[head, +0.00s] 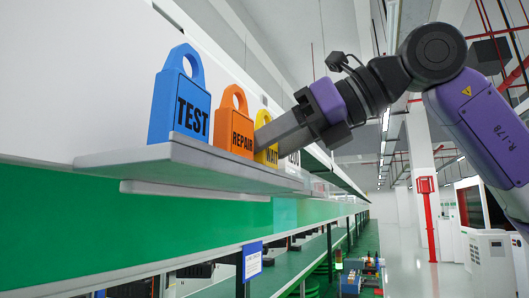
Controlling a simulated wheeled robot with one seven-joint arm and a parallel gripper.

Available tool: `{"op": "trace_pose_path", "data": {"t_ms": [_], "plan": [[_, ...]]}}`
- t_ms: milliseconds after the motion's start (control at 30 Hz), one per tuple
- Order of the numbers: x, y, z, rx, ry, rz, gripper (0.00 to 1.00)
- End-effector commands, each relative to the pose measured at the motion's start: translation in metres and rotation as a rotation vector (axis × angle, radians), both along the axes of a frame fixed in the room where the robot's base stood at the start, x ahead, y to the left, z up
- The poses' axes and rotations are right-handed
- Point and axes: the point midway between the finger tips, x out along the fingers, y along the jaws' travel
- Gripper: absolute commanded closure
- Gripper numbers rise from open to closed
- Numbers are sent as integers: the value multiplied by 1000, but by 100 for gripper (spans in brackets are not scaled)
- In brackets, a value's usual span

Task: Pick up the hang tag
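Several hang tags with looped tops stand in a row on a narrow grey shelf (180,165). The blue tag (181,98) reads TEST and is nearest. Behind it are an orange tag (234,128) reading REPAIR and a yellow tag (264,126), its lettering partly covered. A white tag (293,158) farther along is mostly hidden by my gripper. My gripper (264,139) reaches in from the right, its fingertips at the yellow tag in the picture. I cannot tell whether they touch or hold it, since the fingers are seen side-on.
A white panel rises behind the shelf, with a green band (100,225) below it. A lower green bench (290,270) runs into the distance.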

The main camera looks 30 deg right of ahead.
Motion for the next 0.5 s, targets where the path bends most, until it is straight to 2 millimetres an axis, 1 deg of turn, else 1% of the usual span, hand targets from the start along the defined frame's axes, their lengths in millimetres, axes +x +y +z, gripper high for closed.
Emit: {"op": "trace_pose_path", "data": {"t_ms": [33,67,100,133,367,500], "plan": [[0,0,0,0,0,0,73],[0,0,0,0,0,0,79],[0,0,0,0,0,0,87],[0,0,0,1,-1,0,91],[0,0,1,1,-1,0,91],[0,0,7,-1,-2,-1,91]]}}
